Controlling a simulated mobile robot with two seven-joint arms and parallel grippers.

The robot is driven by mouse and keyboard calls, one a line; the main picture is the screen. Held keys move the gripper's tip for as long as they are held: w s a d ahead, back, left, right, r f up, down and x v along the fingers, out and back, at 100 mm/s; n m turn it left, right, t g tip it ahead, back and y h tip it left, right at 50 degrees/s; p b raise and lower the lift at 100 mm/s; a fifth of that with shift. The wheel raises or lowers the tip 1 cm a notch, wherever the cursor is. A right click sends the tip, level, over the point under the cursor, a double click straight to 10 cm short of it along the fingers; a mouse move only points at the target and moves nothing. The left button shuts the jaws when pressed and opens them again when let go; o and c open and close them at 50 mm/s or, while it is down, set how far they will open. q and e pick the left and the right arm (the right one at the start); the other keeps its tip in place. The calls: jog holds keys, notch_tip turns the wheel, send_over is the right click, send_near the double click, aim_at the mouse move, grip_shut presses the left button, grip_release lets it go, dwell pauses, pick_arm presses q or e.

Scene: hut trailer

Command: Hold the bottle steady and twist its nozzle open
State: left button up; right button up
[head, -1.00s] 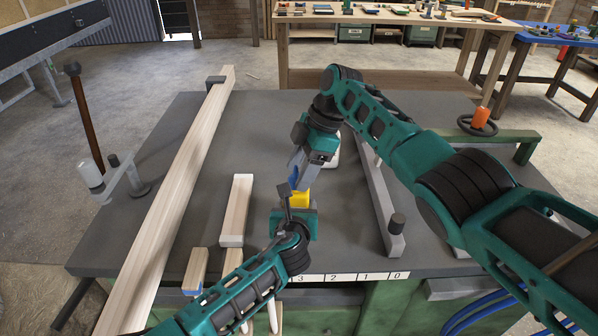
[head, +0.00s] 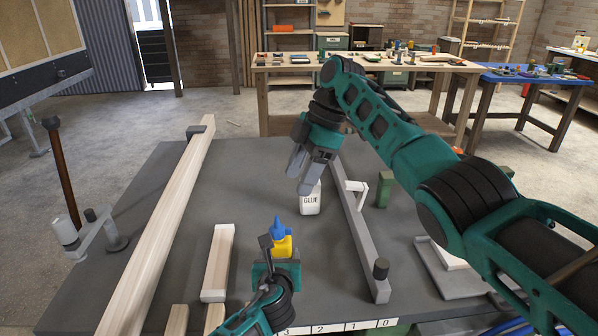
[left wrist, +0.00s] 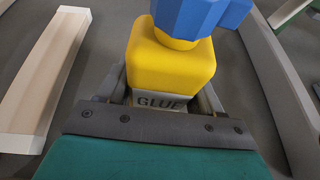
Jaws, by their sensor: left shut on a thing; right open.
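A yellow glue bottle (head: 282,246) with a blue nozzle (head: 281,228) stands upright in my left gripper (head: 277,266), at the front middle of the table. In the left wrist view, the yellow body (left wrist: 170,68) sits between the fingers, which are shut around its lower part with the GLUE label. The blue nozzle (left wrist: 200,15) is cut off by the top edge of that view. My right gripper (head: 300,186) is open and empty above and beyond the nozzle, apart from it, with its fingers pointing down. Whether the nozzle is turned open cannot be told.
A short wood block (head: 217,262) and a long beam (head: 163,215) lie at left. The grey table (head: 245,165) is clear farther back.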

pick_arm(q)
jog(key=o, duration=1.4)
jog(key=shift+s, duration=0.1)
